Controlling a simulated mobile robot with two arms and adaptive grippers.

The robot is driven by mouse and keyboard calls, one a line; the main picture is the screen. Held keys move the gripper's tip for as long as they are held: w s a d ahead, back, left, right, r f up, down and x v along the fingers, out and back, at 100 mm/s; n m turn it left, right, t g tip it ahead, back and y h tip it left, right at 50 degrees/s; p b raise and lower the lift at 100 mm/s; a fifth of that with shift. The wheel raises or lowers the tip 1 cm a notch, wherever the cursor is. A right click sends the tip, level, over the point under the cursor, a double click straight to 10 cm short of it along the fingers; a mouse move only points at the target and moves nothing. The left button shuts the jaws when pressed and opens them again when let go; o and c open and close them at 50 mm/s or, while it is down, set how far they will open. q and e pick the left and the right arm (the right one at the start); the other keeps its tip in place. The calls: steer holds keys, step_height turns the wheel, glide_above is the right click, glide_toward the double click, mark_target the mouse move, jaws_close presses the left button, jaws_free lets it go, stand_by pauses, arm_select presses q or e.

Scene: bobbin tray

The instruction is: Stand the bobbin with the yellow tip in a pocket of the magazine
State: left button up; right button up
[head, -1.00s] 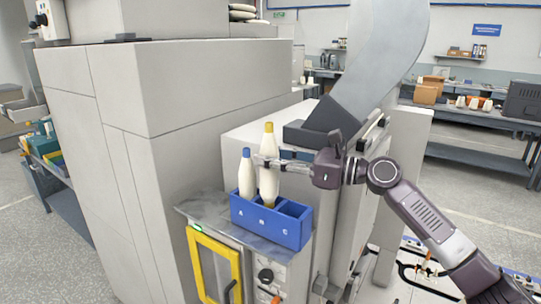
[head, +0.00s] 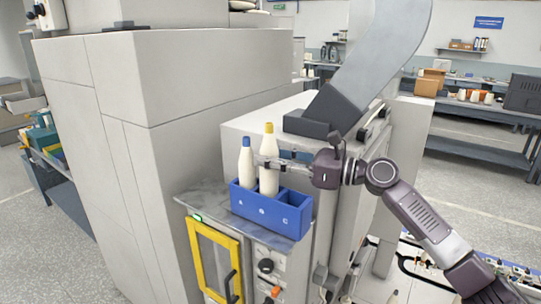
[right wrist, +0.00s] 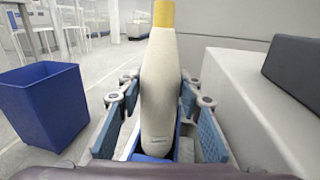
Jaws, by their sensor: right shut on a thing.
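The cream bobbin with the yellow tip (head: 268,170) stands upright over the middle pocket, B, of the blue magazine (head: 262,222). Its lower end is hidden behind the magazine's front wall; I cannot tell if it touches the pocket floor. My right gripper (head: 268,163) is shut on this bobbin from the right, at its upper body. In the right wrist view the bobbin (right wrist: 158,90) is upright between the fingers (right wrist: 158,112), with blue below it. A bobbin with a blue tip (head: 246,165) stands in the left pocket, A. The right pocket, C, looks empty. My left gripper is not in view.
The magazine sits on a grey ledge (head: 200,196) above a yellow-framed door (head: 215,262). A tall grey cabinet (head: 190,80) stands to the left. A grey chute (head: 375,60) rises behind my right gripper. A blue open box (right wrist: 45,100) shows in the right wrist view.

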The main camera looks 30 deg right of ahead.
mark_target(272, 175)
steer(key=shift+f+b, duration=0.8)
steer(key=shift+f, duration=1.6)
steer(key=o, duration=1.3)
steer(key=shift+s+d, duration=0.1)
steer(key=v, duration=1.2)
